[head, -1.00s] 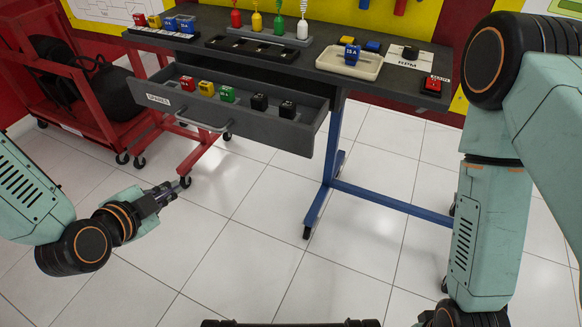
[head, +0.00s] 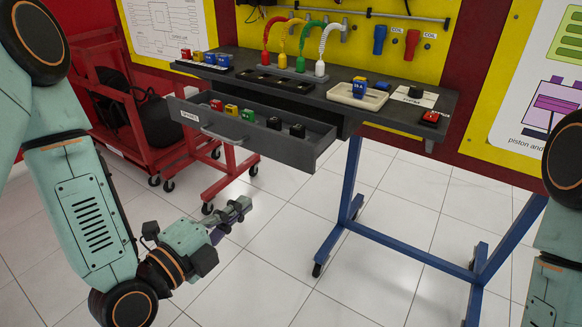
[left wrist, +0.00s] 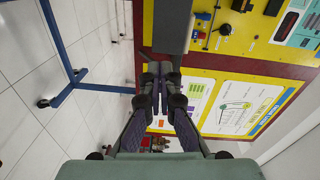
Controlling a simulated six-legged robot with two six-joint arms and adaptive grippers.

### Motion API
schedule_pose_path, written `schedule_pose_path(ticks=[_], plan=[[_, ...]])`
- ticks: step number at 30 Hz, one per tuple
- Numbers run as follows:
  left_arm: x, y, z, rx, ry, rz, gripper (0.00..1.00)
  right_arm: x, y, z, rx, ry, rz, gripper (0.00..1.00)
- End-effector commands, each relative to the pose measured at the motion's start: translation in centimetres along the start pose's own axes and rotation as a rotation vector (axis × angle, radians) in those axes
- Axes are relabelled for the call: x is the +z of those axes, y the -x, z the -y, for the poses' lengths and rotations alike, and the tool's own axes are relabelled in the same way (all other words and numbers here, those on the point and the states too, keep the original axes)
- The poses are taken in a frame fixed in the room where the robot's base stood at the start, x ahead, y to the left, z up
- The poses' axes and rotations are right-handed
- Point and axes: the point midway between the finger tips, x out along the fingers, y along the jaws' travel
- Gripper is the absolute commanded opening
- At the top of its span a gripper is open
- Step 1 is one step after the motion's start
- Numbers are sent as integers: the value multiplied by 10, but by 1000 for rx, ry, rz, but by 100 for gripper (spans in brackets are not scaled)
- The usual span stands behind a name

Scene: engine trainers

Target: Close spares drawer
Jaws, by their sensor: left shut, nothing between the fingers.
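The spares drawer (head: 272,150) is a dark grey drawer under the workbench, pulled open, with a label and a light grey bar handle (head: 221,133) on its front. Several small coloured and black blocks lie inside it. My left gripper (head: 241,205) is shut and empty, in front of and below the drawer, apart from the handle. In the left wrist view its fingers (left wrist: 160,72) are together. That view is turned sideways, and the handle cannot be made out in it. My right gripper is out of view; only part of the right arm shows at the right edge.
The dark workbench (head: 428,98) carries a cream tray (head: 345,97), coloured hoses and small blocks. Its blue legs (head: 350,187) stand to the right of the drawer. A red cart (head: 106,100) stands left. White tiled floor is open in front.

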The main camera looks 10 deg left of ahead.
Motion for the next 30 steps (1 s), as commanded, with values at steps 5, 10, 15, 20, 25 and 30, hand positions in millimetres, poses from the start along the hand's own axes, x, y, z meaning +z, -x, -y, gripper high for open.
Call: schedule_pose_path(ticks=[5, 10, 15, 20, 25, 30], plan=[[7, 0, 14, -63, -86, 17, 0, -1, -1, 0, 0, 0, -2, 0], [8, -5, 14, -66, -106, 15, 0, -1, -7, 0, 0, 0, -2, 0], [7, -17, 12, -66, -106, 11, 0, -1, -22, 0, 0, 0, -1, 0], [6, -29, 13, -63, -108, 11, 0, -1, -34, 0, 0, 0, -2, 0], [4, -47, 15, -62, -109, 9, 0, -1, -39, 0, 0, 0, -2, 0], [3, -68, 17, -62, -109, 9, 0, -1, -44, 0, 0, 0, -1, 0]])
